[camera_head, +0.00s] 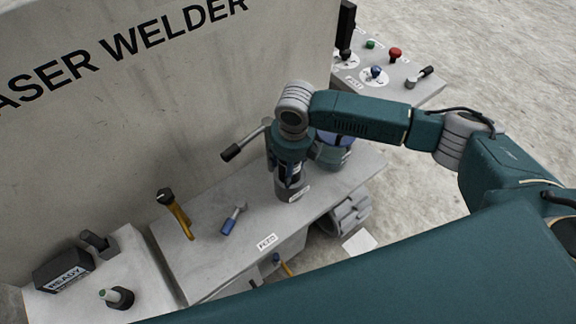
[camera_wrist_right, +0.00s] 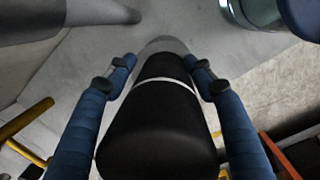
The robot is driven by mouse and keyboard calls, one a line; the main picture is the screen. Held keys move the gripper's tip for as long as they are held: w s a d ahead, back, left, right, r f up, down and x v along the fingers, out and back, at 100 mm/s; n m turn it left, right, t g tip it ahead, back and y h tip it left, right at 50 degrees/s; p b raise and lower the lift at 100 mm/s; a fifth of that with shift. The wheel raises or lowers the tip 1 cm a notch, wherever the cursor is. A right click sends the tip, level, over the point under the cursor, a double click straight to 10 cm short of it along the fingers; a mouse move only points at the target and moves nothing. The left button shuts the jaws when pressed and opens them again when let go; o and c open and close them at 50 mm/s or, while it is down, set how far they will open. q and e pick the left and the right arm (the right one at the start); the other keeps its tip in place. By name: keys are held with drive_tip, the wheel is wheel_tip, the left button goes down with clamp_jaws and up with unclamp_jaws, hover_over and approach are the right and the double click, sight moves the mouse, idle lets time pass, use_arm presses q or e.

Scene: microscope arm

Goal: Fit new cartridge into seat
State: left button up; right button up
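A black cylindrical cartridge with a thin white band (camera_wrist_right: 157,128) stands between my right gripper's fingers in the right wrist view. My right gripper (camera_wrist_right: 163,70) has a blue finger on each side of it, with narrow gaps showing, so it looks open around the cartridge. In the head view my right gripper (camera_head: 291,172) points down over the bench, around the cartridge. Below it is a grey round seat (camera_head: 289,190), with the cartridge's lower end at or in it; how deep it sits is hidden. My left gripper is in neither view.
A lever with a black grip (camera_head: 231,152) stands close left of the gripper. A yellow-handled lever (camera_head: 178,216) and a small blue-handled part (camera_head: 233,218) are further left on the bench (camera_head: 225,258). A READY box (camera_head: 64,270) and a knob panel (camera_head: 385,75) lie beyond.

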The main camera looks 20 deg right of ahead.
drive_tip(key=o, duration=0.4)
drive_tip(key=r, duration=0.4)
drive_tip(key=s+r, duration=0.1)
drive_tip(key=r, duration=0.7)
drive_tip(key=shift+s+d, duration=0.15)
drive_tip(key=shift+s, duration=0.05)
